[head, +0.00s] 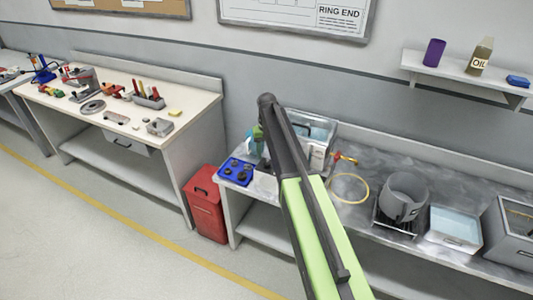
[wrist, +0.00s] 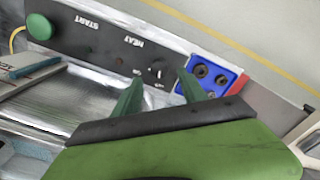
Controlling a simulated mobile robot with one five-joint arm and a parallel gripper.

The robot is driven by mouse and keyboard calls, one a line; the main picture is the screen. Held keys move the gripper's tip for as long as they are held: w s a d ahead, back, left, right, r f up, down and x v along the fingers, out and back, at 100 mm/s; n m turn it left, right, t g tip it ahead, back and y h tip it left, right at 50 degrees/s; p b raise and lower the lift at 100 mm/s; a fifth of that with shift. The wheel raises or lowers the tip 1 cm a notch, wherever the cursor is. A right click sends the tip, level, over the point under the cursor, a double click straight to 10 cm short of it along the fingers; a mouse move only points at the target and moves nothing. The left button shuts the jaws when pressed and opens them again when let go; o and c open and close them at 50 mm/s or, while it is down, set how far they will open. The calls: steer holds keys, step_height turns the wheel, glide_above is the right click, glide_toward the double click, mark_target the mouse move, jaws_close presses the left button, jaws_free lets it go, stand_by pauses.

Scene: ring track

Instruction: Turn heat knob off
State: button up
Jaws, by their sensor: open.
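The dark control panel (wrist: 105,48) shows in the wrist view, with START and HEAT lettering. A round green button (wrist: 40,27) is at its left end. The small dark heat knob (wrist: 157,69) is at its right end, below the HEAT lettering, with small white marks near it that I cannot read well. My gripper (wrist: 160,77) is open, its two green fingers on either side of the knob in the picture. I cannot tell whether they touch it. In the head view my arm hides the knob, and the grey machine (head: 318,130) shows partly behind it.
A blue tray (head: 236,172) with dark round parts lies at the bench's left end; it also shows in the wrist view (wrist: 223,76). A red bin (head: 206,204) stands on the floor beside the bench. A yellow ring (head: 350,188) and a grey pot (head: 404,196) are to the right.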

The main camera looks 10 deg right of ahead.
step_height(320, 180, up, 13)
steer(key=p, duration=1.1)
steer(key=shift+f, duration=0.1)
steer(key=b, duration=0.4)
glide_above(267, 162)
steer(key=s, duration=0.2)
step_height(267, 162, down, 4)
steer(key=s+f+b, duration=0.3)
steer(key=s, duration=1)
steer(key=s+f+b, duration=0.3)
steer(key=s, duration=1)
steer(key=shift+a, duration=0.35)
